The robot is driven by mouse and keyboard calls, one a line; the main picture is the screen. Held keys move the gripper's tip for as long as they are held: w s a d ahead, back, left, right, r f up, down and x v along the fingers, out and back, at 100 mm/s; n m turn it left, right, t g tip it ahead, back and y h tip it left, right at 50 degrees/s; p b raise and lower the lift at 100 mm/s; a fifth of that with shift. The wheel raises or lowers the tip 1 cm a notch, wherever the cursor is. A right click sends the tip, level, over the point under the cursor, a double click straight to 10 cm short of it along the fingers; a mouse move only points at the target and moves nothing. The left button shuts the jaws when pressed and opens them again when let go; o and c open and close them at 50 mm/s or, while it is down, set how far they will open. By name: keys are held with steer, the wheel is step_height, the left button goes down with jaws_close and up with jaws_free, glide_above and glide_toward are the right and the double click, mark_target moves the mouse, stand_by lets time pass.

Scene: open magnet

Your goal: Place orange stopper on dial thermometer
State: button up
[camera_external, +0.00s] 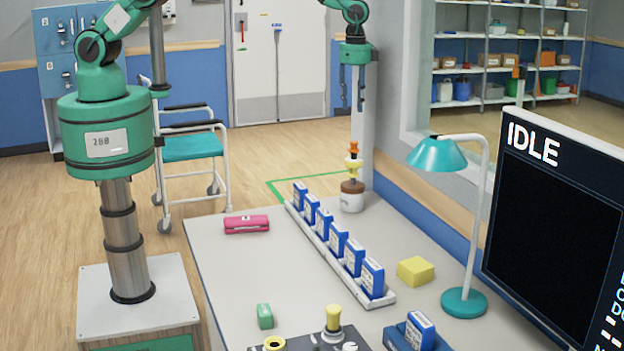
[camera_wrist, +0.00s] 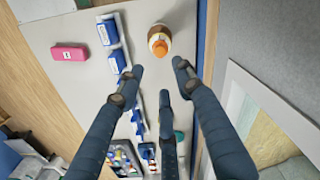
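A small orange piece (camera_external: 354,147), which looks like the orange stopper, tops a yellow stem above a brown-and-white jar (camera_external: 352,200) at the far end of the table. From above, the orange top (camera_wrist: 158,43) and the jar show in the wrist view, beyond my fingertips. My gripper (camera_external: 351,98) hangs above the stack, fingers pointing down, with a gap between them and the orange piece. In the wrist view my gripper (camera_wrist: 158,84) has its fingers spread with nothing between them. I cannot pick out a dial thermometer for certain.
A rack of blue-and-white boxes (camera_external: 383,298) runs along the table beside the jar. A pink case (camera_external: 246,224), yellow block (camera_external: 415,270), teal lamp (camera_external: 464,302) and green block (camera_external: 265,316) stand around it. A wall post rises close behind the jar. The table's left middle is clear.

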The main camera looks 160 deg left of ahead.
steer(key=w+d+r+m, duration=0.1)
steer(key=w+d+r, duration=0.4)
steer(key=d+r, duration=0.3)
steer(key=w+d+r+t+y, duration=0.1)
steer(key=w+d+r, duration=0.3)
steer(key=d+r, duration=0.45)
steer(key=w+d+r+m, duration=0.1)
steer(key=w+d+r, duration=0.45)
steer(key=d, duration=0.45)
steer(key=d+r+m+t, duration=0.1)
steer(key=d+r, duration=0.5)
steer(key=d, duration=0.6)
steer(key=s+d+r+m+t, duration=0.1)
steer(key=s+d+r, duration=0.15)
steer(key=d, duration=0.55)
steer(key=s+d+r, duration=0.2)
steer(key=s+d, duration=0.1)
steer(key=d, duration=0.4)
steer(key=s+d+r+m+t, duration=0.1)
steer(key=s+d+r, duration=0.1)
steer(key=d, duration=0.6)
steer(key=s+d+f+m+t+h, duration=0.1)
steer(key=s+d+f+m, duration=0.1)
steer(key=s+d, duration=1.4)
steer(key=shift+s+t, duration=0.15)
steer(key=shift+t, duration=0.15)
